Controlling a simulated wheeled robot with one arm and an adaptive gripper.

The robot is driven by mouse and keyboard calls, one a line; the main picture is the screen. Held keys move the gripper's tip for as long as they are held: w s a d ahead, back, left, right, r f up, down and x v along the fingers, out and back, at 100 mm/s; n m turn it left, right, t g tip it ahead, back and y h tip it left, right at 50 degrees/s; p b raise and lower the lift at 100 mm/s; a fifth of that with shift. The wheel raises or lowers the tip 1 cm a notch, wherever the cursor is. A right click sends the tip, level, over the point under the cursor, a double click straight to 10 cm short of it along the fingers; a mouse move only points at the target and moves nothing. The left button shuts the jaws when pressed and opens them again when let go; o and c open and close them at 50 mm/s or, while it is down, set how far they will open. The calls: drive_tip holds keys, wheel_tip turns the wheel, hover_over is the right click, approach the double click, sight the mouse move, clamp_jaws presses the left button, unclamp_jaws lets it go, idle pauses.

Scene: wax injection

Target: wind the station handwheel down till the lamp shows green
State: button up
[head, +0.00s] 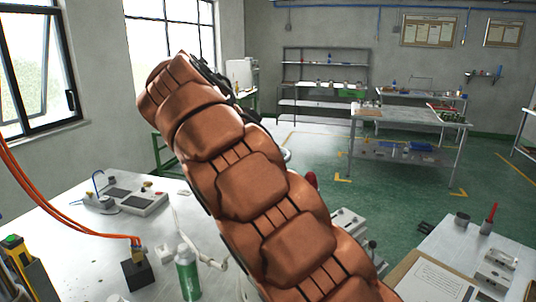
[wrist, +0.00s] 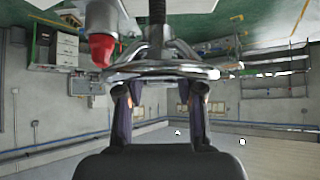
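In the wrist view a shiny metal handwheel (wrist: 160,70) crosses the upper middle, with a dark threaded spindle (wrist: 157,20) at its hub. My gripper (wrist: 160,92) faces it with two dark fingers set wide apart. The fingertips reach the near side of the rim; I cannot tell whether they touch it. No thing shows pinched between them. A red cap (wrist: 102,48) on a pale cylinder sits beside the spindle; I cannot tell whether it is the lamp. In the head view my arm hides the handwheel and my gripper. A red rounded part (head: 311,179) shows behind the arm. No green light shows.
A white bench (head: 85,240) at left carries a scale-like device (head: 137,197), a green bottle (head: 187,272) and a dark block (head: 137,273). Orange hoses (head: 60,212) hang there. A clipboard (head: 440,281) lies at lower right. Open green floor (head: 490,180) lies beyond.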

drive_tip(key=shift+d+f+n+b, duration=0.1)
drive_tip(key=shift+d+n+b, duration=0.05)
drive_tip(key=shift+n+b, duration=0.2)
idle(0.3)
drive_tip(key=shift+n+t+y+b, duration=0.35)
drive_tip(key=shift+t+y+b, duration=0.05)
drive_tip(key=shift+t+b, duration=0.15)
